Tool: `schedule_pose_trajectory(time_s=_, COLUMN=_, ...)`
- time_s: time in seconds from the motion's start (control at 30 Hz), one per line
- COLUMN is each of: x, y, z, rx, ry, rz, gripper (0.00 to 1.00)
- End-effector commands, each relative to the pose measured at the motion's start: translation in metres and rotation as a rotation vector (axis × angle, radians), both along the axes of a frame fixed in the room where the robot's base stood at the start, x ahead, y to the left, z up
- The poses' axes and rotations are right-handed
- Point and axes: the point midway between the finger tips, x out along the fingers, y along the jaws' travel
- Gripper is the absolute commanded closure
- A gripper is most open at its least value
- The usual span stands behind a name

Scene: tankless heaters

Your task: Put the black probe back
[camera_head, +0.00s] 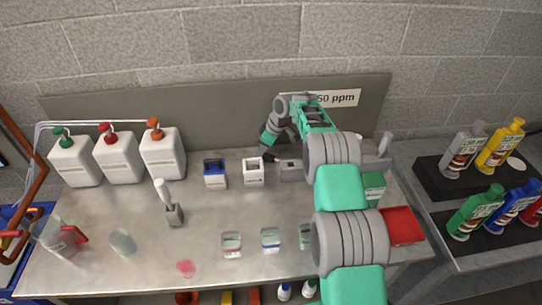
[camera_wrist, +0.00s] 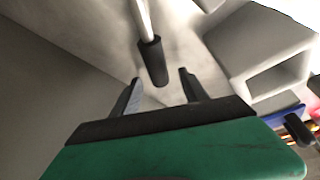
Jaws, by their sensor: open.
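The black probe (camera_wrist: 152,62) shows in the wrist view as a dark cylinder on a pale metal rod that runs up out of the frame. My gripper (camera_wrist: 160,92) is open, and the probe's dark end is in line with the gap between its fingers; I cannot tell whether they touch. In the head view my gripper (camera_head: 267,152) is low at the back of the table, by the white square holder (camera_head: 253,172) and a grey block (camera_head: 291,169). The probe cannot be made out there. A pale block with a rectangular opening (camera_wrist: 280,80) is to the right in the wrist view.
A blue-topped holder (camera_head: 215,174) stands left of the white one. Several pump bottles (camera_head: 117,157) line the back left. A grey stand with a white-handled tool (camera_head: 174,213), small cups (camera_head: 231,244) and a red tray (camera_head: 402,226) are on the table. My arm covers the right-middle.

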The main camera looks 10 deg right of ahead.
Motion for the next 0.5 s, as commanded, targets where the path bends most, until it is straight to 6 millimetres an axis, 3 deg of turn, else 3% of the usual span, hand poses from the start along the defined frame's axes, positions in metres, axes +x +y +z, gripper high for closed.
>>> schedule_pose_trajectory(time_s=0.3, x=0.0037, y=0.0044, z=-0.0117, rx=0.0, ry=-0.003, rz=-0.001, gripper=0.48)
schedule_pose_trajectory(time_s=0.5, x=0.0035, y=0.0043, z=-0.0116, rx=0.0, ry=-0.002, rz=-0.002, gripper=0.64)
